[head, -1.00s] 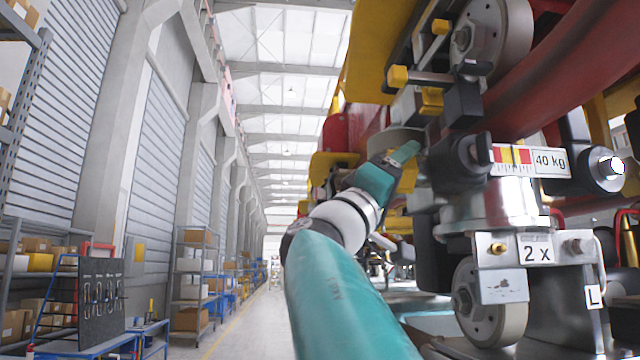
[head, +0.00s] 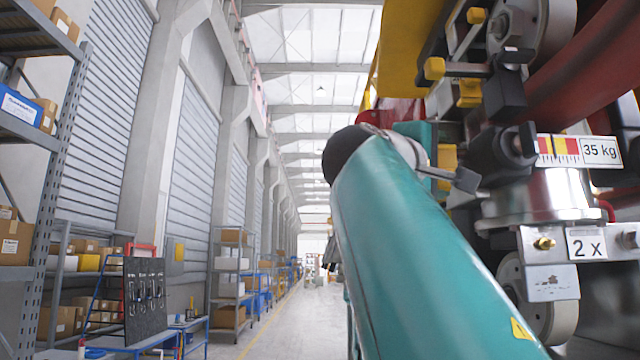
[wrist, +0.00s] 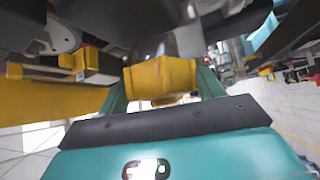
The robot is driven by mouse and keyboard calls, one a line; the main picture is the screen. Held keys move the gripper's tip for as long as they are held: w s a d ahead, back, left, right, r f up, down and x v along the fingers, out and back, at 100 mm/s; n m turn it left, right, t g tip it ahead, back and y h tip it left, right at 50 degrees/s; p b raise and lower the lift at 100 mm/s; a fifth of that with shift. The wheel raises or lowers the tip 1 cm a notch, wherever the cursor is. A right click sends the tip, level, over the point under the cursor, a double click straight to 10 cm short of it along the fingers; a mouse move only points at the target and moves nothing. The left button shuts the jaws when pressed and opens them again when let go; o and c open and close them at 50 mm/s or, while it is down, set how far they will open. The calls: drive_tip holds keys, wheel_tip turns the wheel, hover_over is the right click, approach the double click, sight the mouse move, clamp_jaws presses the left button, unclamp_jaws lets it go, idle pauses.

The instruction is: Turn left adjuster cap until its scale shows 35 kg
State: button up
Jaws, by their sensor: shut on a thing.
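The scale label (head: 600,151) on the assembly at right reads 35 kg, next to a red, yellow and white strip (head: 558,151). A silver cylinder (head: 545,195) sits below it, over a "2 x" plate (head: 587,245). In the wrist view, my gripper (wrist: 161,80) has its two teal fingers on either side of a yellow cap-like piece (wrist: 160,72) and is shut on it. In the head view, the yellow piece (head: 447,165) shows beside a bit of teal behind my arm. My forearm hides most of my gripper there.
Wheels (head: 525,25), a dark red tube (head: 590,70) and dark blocks crowd the right side, close to my arm. Shelving (head: 232,280) and a blue workbench (head: 150,340) stand at left. The aisle floor (head: 285,315) between is clear.

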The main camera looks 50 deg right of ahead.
idle(0.4)
drive_tip(key=o, duration=1)
drive_tip(key=shift+a, duration=0.1)
drive_tip(key=v, duration=1.3)
drive_tip(key=shift+a, duration=0.35)
